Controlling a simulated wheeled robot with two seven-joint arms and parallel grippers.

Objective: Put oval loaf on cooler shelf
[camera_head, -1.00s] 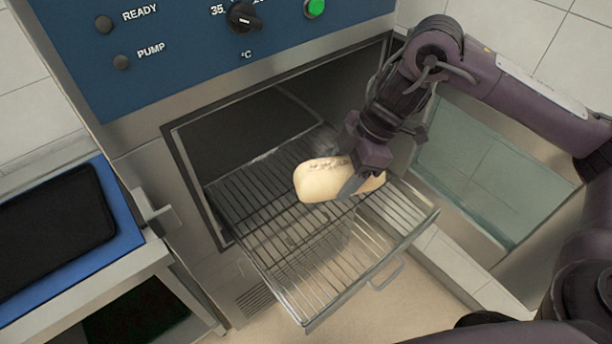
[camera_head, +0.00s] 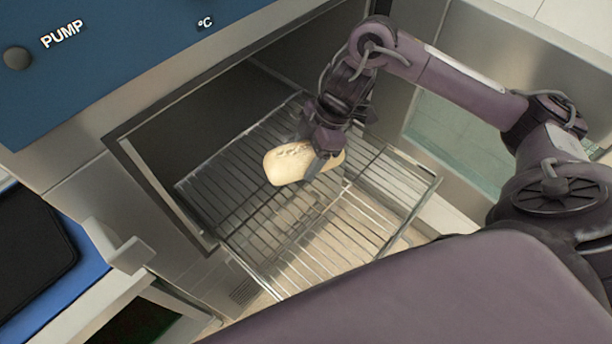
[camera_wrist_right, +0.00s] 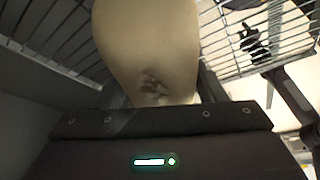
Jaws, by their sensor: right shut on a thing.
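The oval loaf (camera_head: 287,165) is pale with a scored top. My right gripper (camera_head: 322,164) is shut on its right end. The loaf is over the wire shelf (camera_head: 262,234), which is pulled out of the cooler opening; I cannot tell whether it touches the wires. In the right wrist view the loaf (camera_wrist_right: 147,50) fills the middle between the fingers, with wire shelf bars (camera_wrist_right: 245,32) on both sides. My left gripper is not in view.
The blue control panel (camera_head: 110,50) is above the opening. A side table with a blue mat (camera_head: 85,265) and dark tray (camera_head: 30,245) stands at left. A metal bracket (camera_head: 118,248) sticks out beside the opening. The shelf's front part is bare.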

